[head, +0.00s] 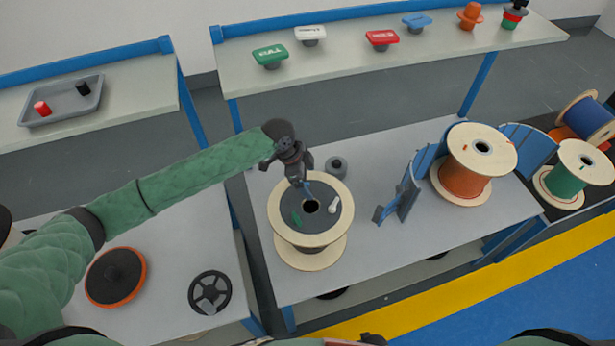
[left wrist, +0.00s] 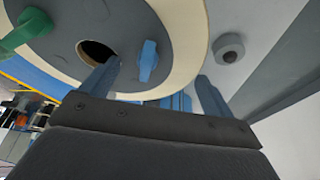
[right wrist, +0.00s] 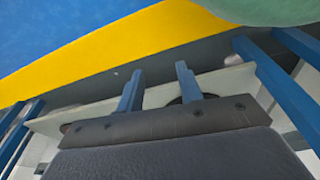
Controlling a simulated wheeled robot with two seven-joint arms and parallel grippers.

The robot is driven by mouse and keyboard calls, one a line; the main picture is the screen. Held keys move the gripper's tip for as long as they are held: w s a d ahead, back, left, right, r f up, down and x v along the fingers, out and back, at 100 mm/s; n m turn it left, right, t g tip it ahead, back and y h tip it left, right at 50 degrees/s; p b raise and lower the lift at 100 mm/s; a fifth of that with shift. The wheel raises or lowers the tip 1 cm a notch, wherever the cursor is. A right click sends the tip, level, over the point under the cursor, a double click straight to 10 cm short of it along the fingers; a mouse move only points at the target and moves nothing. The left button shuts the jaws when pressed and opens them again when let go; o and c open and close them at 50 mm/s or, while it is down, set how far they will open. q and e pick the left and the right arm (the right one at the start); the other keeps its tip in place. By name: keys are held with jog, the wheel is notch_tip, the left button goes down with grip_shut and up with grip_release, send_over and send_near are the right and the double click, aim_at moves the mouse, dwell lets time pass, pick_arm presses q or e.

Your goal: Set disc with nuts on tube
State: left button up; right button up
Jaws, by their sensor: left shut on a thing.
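The disc with nuts (head: 322,219) is dark and round, with a centre hole and green, white and blue nuts. It lies on top of a pale-flanged spool (head: 310,258) standing on the grey table. My left gripper (head: 306,185) is at its far side, shut on the disc. In the left wrist view the blue nut (left wrist: 148,62) lies between the fingers, one finger by the hole; the exact contact is hard to see. My right gripper (right wrist: 159,85) has its fingers apart and empty below the table edge. I cannot tell which part is the tube.
A small grey knob (head: 337,166) stands behind the spool. A blue bracket (head: 400,195) and an orange spool (head: 474,165) stand to the right. An orange-rimmed disc (head: 116,277) and a black handwheel (head: 210,293) lie on the left table. Coloured parts line the back shelf (head: 345,60).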

pick_arm(q)
jog(key=shift+f, duration=0.3)
pick_arm(e)
jog(key=shift+f, duration=0.1)
pick_arm(q)
jog(key=o, duration=0.9)
